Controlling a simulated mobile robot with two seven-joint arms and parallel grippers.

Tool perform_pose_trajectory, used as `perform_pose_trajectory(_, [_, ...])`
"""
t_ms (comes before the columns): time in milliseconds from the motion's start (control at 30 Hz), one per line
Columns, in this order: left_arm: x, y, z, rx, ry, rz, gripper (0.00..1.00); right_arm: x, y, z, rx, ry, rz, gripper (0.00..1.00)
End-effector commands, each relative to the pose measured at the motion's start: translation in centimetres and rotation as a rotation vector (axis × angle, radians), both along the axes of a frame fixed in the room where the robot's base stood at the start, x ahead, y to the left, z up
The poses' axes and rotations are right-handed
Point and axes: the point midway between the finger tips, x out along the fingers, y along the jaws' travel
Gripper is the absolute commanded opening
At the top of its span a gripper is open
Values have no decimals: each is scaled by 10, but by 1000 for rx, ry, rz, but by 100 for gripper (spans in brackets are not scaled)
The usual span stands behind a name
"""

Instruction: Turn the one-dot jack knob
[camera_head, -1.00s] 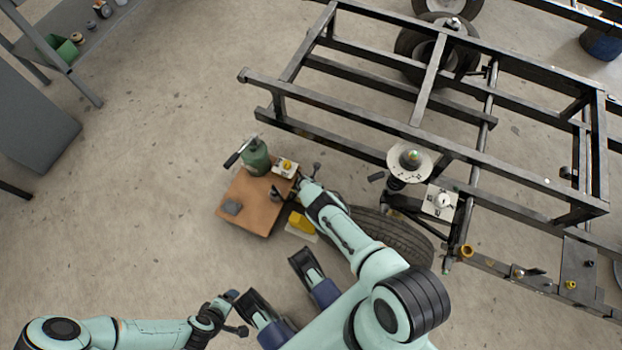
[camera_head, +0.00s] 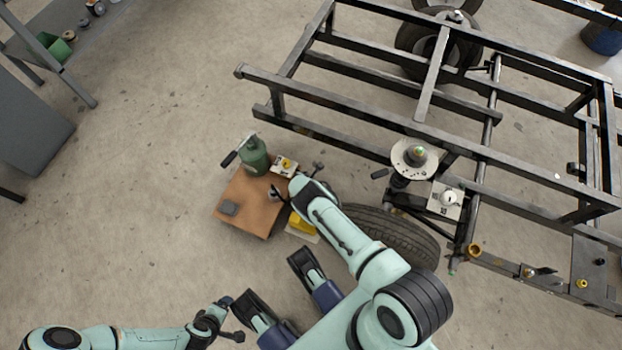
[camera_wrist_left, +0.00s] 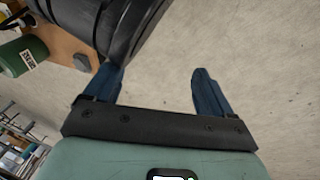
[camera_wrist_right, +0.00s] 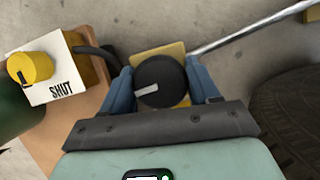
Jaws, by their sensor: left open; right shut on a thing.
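A round black knob (camera_wrist_right: 160,82) with a pale pointer bar sits on a yellow plate (camera_wrist_right: 163,52) in the right wrist view. My right gripper (camera_wrist_right: 165,88) is shut on this knob, with a blue finger at each side. No dot on it can be made out. In the head view my right arm hides the knob. A white plate (camera_wrist_right: 45,68) marked SHUT carries a yellow knob (camera_wrist_right: 30,67) to the left; the plate also shows in the head view (camera_head: 278,170). My left gripper (camera_head: 237,315) is open and empty above the floor, also in the left wrist view (camera_wrist_left: 155,88).
A tyre (camera_head: 400,238) lies right of my right arm. A black vehicle frame (camera_head: 340,100) fills the upper right.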

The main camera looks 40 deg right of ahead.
Motion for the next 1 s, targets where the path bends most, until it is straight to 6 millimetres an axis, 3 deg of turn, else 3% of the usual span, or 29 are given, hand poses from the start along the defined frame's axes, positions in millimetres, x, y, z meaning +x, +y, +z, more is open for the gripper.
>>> perform_pose_trajectory(133, [0, 0, 1, -1, 0, 0, 84, 0, 0, -1, 2, -2, -2, 30])
perform_pose_trajectory(167, [0, 0, 1, -1, 0, 0, 84, 0, 0, -1, 2, -2, -1, 64])
perform_pose_trajectory(233, [0, 0, 1, -1, 0, 0, 84, 0, 0, 0, 2, -2, -1, 84])
perform_pose_trajectory(567, [1, -1, 3, -2, -3, -1, 84, 0, 1, 2, 2, -1, 1, 84])
perform_pose_trajectory(800, [20, -8, 35, -5, -75, -10, 84, -3, 11, 33, 1, -3, 2, 84])
perform_pose_trajectory(1000, [-20, -27, 60, -56, 31, -49, 84, -10, 28, 78, 1, -3, 3, 84])
